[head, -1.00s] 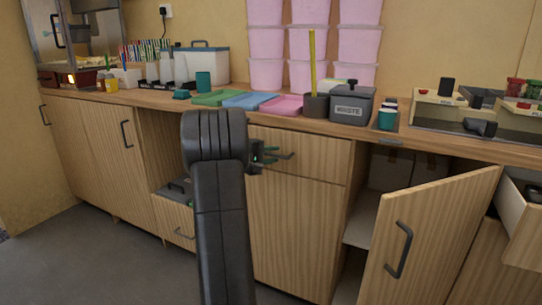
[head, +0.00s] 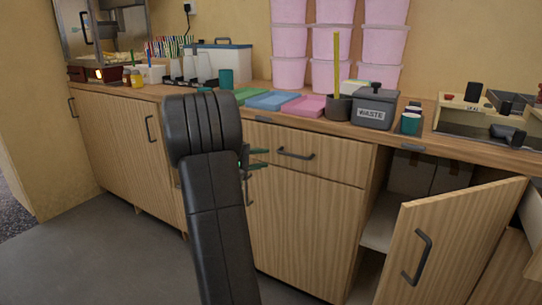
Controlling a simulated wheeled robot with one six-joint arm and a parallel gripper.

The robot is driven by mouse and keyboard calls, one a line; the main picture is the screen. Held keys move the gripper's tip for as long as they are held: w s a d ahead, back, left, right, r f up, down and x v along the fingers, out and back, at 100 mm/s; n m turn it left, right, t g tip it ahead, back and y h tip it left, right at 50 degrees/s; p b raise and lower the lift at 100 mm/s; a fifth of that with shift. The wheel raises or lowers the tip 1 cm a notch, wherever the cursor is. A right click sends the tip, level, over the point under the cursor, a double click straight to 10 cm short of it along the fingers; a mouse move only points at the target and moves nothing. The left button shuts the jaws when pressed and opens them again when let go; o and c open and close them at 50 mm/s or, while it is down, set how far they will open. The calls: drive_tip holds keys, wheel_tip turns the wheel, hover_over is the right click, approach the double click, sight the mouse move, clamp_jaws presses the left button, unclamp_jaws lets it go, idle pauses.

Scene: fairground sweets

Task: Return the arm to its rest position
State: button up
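My arm rises from the bottom of the head view, its dark links standing in front of the cabinets. My gripper (head: 262,158) shows only in part at the right of the arm's upper end, with green-tinted fingers pointing right. The two fingers show a gap between them, and nothing is seen between them. The gripper is in front of the closed drawer (head: 318,168) near its left end, below the worktop edge. The rest of the gripper is hidden behind the arm's link.
A cabinet door (head: 455,240) stands open at the lower right. Pink tubs (head: 335,45) are stacked behind. Clear floor (head: 100,245) lies at the left.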

sight(291, 155)
drive_tip(key=shift+s+a, duration=0.15)
drive_tip(key=shift+a, duration=0.05)
drive_tip(key=b+x, duration=0.2)
drive_tip(key=x, duration=1.2)
drive_tip(key=shift+s+a, duration=0.45)
drive_tip(key=shift+s, duration=0.05)
